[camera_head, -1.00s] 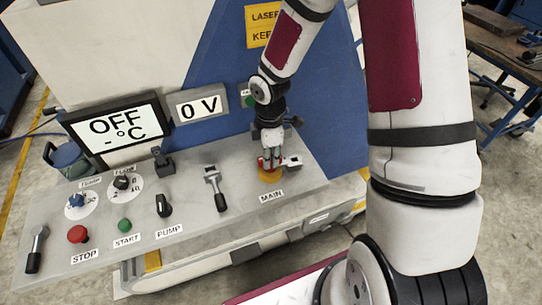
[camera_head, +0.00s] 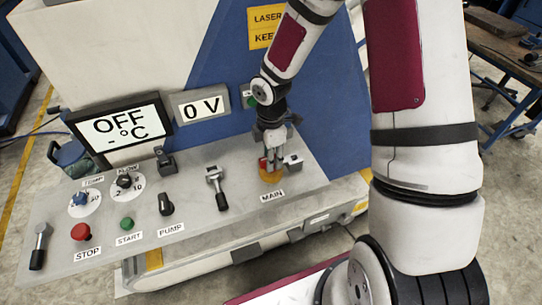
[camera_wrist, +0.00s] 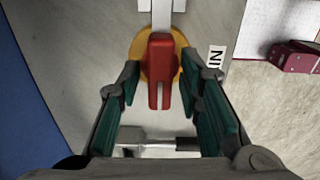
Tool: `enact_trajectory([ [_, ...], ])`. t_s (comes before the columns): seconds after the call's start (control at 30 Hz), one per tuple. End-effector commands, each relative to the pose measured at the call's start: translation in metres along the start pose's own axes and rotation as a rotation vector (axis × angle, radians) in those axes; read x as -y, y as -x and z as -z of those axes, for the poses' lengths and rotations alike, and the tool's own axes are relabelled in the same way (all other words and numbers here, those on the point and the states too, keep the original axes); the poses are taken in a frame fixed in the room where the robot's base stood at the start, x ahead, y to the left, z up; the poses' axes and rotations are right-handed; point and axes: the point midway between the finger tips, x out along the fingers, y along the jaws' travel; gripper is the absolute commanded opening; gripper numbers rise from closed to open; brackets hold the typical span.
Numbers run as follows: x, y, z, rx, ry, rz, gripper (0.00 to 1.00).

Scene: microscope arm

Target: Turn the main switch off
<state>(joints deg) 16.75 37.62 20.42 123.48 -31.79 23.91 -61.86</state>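The main switch is a red handle (camera_wrist: 159,70) on a round yellow plate (camera_wrist: 178,50), above the "MAIN" label. In the head view its yellow plate (camera_head: 270,175) shows, with a bit of red handle (camera_head: 263,163) beside my fingers. My gripper (camera_head: 271,155) points down at the switch from above. In the wrist view my gripper (camera_wrist: 162,100) is open, with one green-padded finger on each side of the red handle. Gaps show between the pads and the handle, so it is not gripped. The handle lies in line with the fingers' direction in the wrist view.
Knobs and a red stop button (camera_head: 80,231) are further left. The displays read "OFF" (camera_head: 118,124) and "0 V" (camera_head: 201,107).

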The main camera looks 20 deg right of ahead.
Motion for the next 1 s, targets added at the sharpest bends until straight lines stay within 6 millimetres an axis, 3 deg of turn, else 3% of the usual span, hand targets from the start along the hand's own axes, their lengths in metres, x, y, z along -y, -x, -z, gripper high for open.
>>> enact_trajectory([
  [0.27,0.0,0.0,0.0,0.0,-0.003,0.0,0.38],
  [0.43,-0.001,0.012,0.0,-0.001,-0.004,-0.004,0.38],
  [0.8,-0.001,0.083,-0.001,0.001,-0.006,-0.005,0.38],
  [1.0,-0.001,0.111,-0.001,0.001,-0.004,-0.002,0.38],
])
